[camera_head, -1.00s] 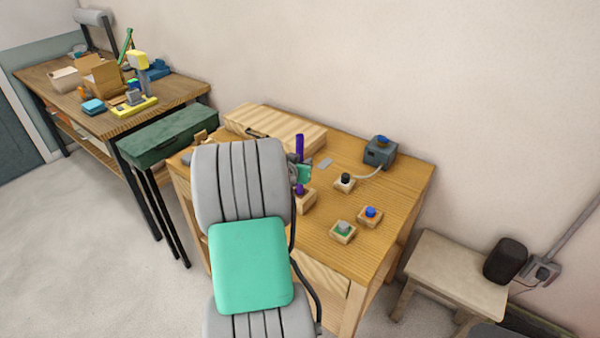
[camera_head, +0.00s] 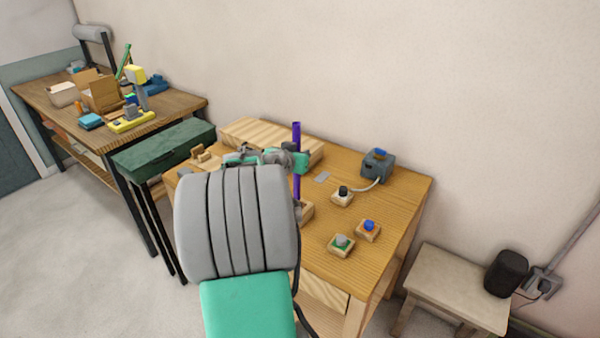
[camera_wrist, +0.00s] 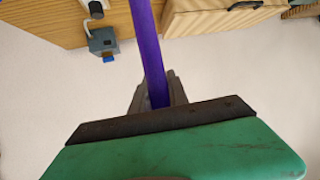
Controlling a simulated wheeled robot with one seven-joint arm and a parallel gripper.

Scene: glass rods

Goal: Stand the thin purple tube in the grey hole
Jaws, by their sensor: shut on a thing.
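The thin purple tube (camera_head: 297,143) stands about upright over the light wooden table, behind my arm in the head view. My gripper (camera_head: 297,162) is shut on it partway along its length. The tube (camera_wrist: 151,50) also shows in the wrist view, running up between the fingers of my gripper (camera_wrist: 157,92). A wooden block (camera_head: 307,211) is close to the tube's lower end, partly hidden by my arm. I cannot tell whether the tube touches it. A block with a grey top in a green ring (camera_head: 341,244) sits nearer the front. No grey hole is clearly visible.
Blocks with a black knob (camera_head: 342,193) and a blue knob (camera_head: 368,228) stand on the table. A grey box with a cable (camera_head: 377,166) is at the back right. A wooden case (camera_head: 245,133) lies at the back left.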

